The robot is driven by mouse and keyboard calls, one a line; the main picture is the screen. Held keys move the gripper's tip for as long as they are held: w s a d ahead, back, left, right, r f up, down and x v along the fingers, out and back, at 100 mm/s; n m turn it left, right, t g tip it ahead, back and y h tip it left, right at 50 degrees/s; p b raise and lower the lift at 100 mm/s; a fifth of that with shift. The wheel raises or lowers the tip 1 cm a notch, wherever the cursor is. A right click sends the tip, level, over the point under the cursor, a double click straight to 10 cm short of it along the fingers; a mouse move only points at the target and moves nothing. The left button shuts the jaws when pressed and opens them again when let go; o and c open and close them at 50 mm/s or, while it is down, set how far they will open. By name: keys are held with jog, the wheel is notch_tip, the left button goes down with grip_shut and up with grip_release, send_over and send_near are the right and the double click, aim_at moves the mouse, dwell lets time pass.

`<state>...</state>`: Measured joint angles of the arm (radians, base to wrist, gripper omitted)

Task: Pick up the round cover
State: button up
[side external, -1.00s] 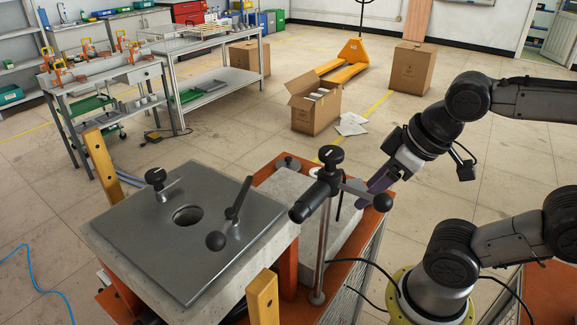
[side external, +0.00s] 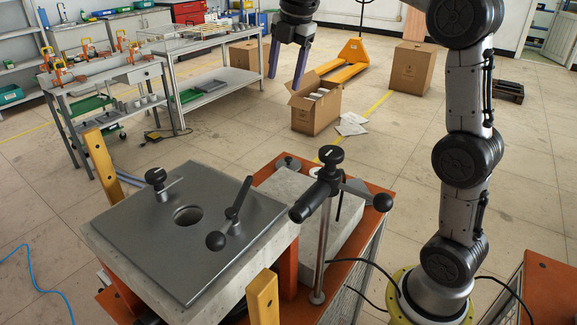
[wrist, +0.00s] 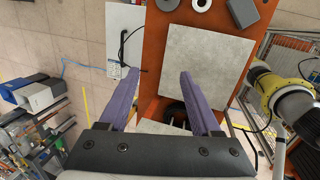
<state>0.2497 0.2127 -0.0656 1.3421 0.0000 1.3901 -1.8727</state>
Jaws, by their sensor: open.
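A small dark round cover with a raised middle (side external: 288,163) sits on the orange base behind the grey block in the side view. What looks like the same cover shows at the top edge of the wrist view (wrist: 168,4), partly cut off. My gripper (side external: 285,84) is raised well above the bench, fingers pointing down, open and empty. In the wrist view its two purple fingers (wrist: 158,75) are wide apart, and the cover lies beyond them.
A pale ring (wrist: 201,4) lies beside the cover. A grey block (wrist: 207,62) covers much of the orange base (wrist: 157,40). A post with black knobs (side external: 325,240) stands in front. A metal plate with a round hole (side external: 140,245) is at left.

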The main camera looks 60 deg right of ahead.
jog(key=w+d+f+g, duration=0.1)
jog(key=w+d+f, duration=0.4)
jog(key=g, duration=0.2)
send_over(289, 157)
notch_tip(289, 157, down, 13)
jog(key=shift+m+y, duration=0.3)
jog(key=shift+y, duration=0.1)
notch_tip(289, 157, down, 7)
jog(key=shift+s+r, duration=0.1)
jog(key=shift+r, duration=0.1)
jog(key=shift+a+f, duration=0.15)
jog(key=shift+f, duration=3.15)
jog(key=shift+c, duration=0.3)
grip_shut()
jog(key=shift+r, duration=0.15)
